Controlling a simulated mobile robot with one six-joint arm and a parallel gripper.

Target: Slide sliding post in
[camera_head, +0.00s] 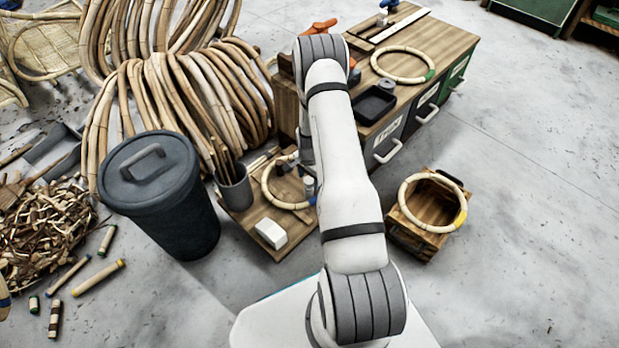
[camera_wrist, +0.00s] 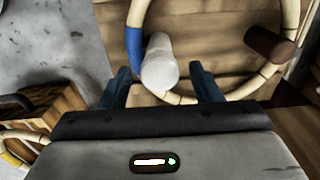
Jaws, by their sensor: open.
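A pale, rounded upright post (camera_wrist: 159,62) stands on a wooden board (camera_wrist: 200,45) in the wrist view. I take it to be the sliding post. A rattan ring (camera_wrist: 262,78) with a blue band curves around it, and a dark brown peg (camera_wrist: 270,43) stands to the right, near the ring. My gripper (camera_wrist: 161,78) has its two blue fingers apart, one on either side of the pale post; I cannot tell whether they touch it. In the head view the ring (camera_head: 268,193) lies on the low board, and my arm hides most of the gripper and the post.
A wooden crate with another ring (camera_head: 405,200) stands right. A workbench (camera_head: 440,45) is behind. Floor at right is clear.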

